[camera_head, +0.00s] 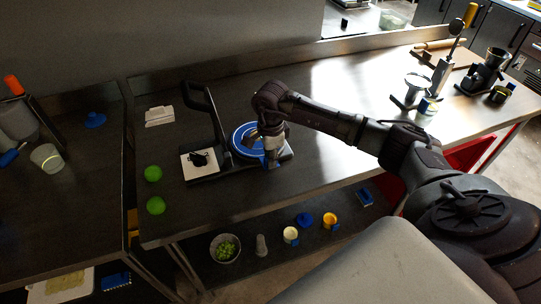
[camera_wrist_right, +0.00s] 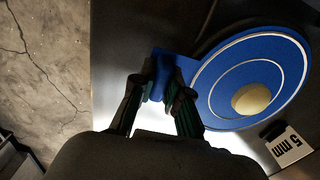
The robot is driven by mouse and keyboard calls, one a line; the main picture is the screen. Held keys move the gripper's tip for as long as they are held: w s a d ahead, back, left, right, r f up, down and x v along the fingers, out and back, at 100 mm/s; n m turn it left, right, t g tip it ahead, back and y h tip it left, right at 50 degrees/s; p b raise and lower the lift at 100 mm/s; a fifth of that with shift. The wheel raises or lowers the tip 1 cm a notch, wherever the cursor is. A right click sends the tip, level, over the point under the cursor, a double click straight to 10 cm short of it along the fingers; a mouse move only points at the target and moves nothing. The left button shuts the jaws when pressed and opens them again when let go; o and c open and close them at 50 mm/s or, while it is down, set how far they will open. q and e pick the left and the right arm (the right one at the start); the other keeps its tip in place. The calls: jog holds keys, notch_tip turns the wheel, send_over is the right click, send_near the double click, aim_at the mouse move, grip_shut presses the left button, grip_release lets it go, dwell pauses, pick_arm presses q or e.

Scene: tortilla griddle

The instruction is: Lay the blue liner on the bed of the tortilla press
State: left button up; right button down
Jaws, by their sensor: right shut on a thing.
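The blue liner (camera_head: 243,134) is a round sheet with pale rings and a square tab; it also shows in the right wrist view (camera_wrist_right: 220,99). It lies over the bed of the dark tortilla press, whose lever (camera_head: 198,96) stands raised at the left. A beige round piece (camera_wrist_right: 251,98) is on the liner. My right gripper (camera_head: 271,155) is shut on the liner's tab at the near right side; its fingers also show in the wrist view (camera_wrist_right: 163,92). The arm hides part of the liner, and I cannot tell whether it fully touches the bed. My left gripper is not in view.
A white plate (camera_head: 188,173) with a dark piece on it sits left of the liner. Two green balls (camera_head: 153,173) and folded white cloths (camera_head: 159,116) lie farther left. A lower shelf holds a bowl (camera_head: 225,247) and cups.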

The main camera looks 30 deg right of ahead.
jog(key=shift+f, duration=0.2)
jog(key=c, duration=1.2)
grip_release()
jog(key=shift+r, duration=0.1)
jog(key=shift+o, duration=0.2)
jog(key=shift+r, duration=0.35)
notch_tip(320, 180, up, 12)
jog(key=b, duration=0.3)
jog(key=shift+f+b, duration=0.2)
jog(key=shift+b, duration=0.15)
